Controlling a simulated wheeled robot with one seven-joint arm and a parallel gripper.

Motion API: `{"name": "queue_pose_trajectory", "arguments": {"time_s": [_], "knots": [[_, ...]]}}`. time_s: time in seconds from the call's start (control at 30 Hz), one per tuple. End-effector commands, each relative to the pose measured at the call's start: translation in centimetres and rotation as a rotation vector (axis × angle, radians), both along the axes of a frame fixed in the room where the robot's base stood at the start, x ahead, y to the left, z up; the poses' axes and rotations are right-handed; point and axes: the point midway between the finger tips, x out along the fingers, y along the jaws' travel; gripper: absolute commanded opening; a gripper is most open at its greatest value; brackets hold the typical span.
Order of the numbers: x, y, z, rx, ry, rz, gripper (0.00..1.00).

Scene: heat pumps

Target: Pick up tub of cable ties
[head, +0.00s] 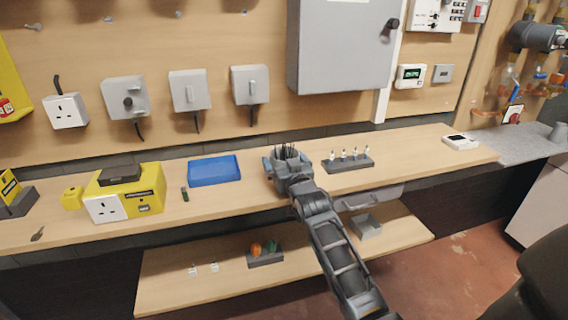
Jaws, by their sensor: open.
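The tub of cable ties (287,156) is a small grey tub with thin black ties sticking up out of it. It stands on the upper wooden bench, near the middle of the head view. My gripper (288,167) is open and reaches over the bench to the tub from the front. Its fingers appear to lie at the left and right of the tub. The gripper body hides the lower front of the tub, and I cannot tell whether the fingers touch it.
A blue tray (214,170) lies left of the tub, with a small dark green item (185,194) beside it. A dark rack with several upright pieces (348,163) stands close on the right. A yellow box (130,193) is farther left. A grey cabinet (343,45) hangs above.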

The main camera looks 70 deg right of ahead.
Motion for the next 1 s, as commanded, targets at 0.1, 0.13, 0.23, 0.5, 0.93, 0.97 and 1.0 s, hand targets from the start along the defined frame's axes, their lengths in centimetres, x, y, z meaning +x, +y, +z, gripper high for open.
{"name": "queue_pose_trajectory", "arguments": {"time_s": [0.1, 0.13, 0.23, 0.5, 0.93, 0.97, 1.0], "knots": [[0.14, -0.22, 0.01, -0.001, 0.001, -0.001, 1.00], [0.15, -0.21, 0.00, -0.001, 0.001, -0.001, 1.00], [0.14, -0.18, 0.00, -0.001, 0.001, 0.000, 1.00], [0.14, -0.16, 0.00, -0.001, 0.001, 0.000, 0.76], [0.13, -0.13, 0.06, -0.001, -0.001, 0.000, 0.58], [0.13, -0.11, 0.09, -0.001, -0.001, 0.000, 0.58], [0.12, -0.07, 0.16, -0.001, -0.001, 0.001, 0.58]]}}
